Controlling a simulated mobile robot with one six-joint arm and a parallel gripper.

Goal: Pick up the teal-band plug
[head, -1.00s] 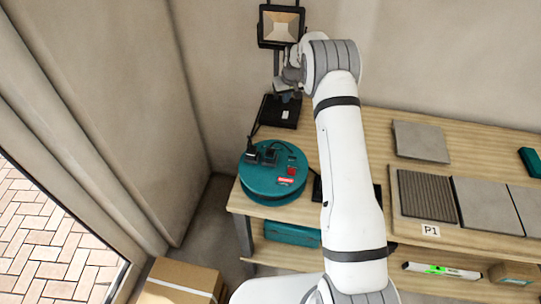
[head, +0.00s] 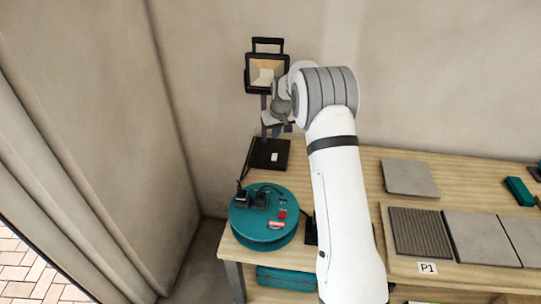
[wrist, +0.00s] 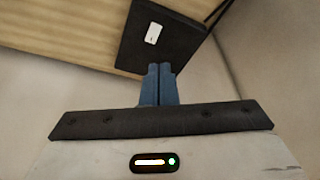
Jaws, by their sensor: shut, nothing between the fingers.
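A teal cable reel (head: 264,232) lies flat on the left end of the workbench. Black plugs (head: 262,198) sit in its top, with dark cords running from them. I cannot make out a teal band on any plug at this size. My gripper (head: 277,131) is up behind the reel, close to the lamp post and apart from the plugs. In the wrist view its blue fingers (wrist: 159,76) are pressed together and empty, pointing toward the black lamp base (wrist: 160,38). No plug shows in the wrist view.
A work lamp (head: 267,72) stands at the bench's back left, close to my gripper. Grey tiles (head: 411,177) and a ribbed tile (head: 420,232) marked P1 are at the right. A teal box (head: 519,191) lies far right. A wall is behind the bench.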

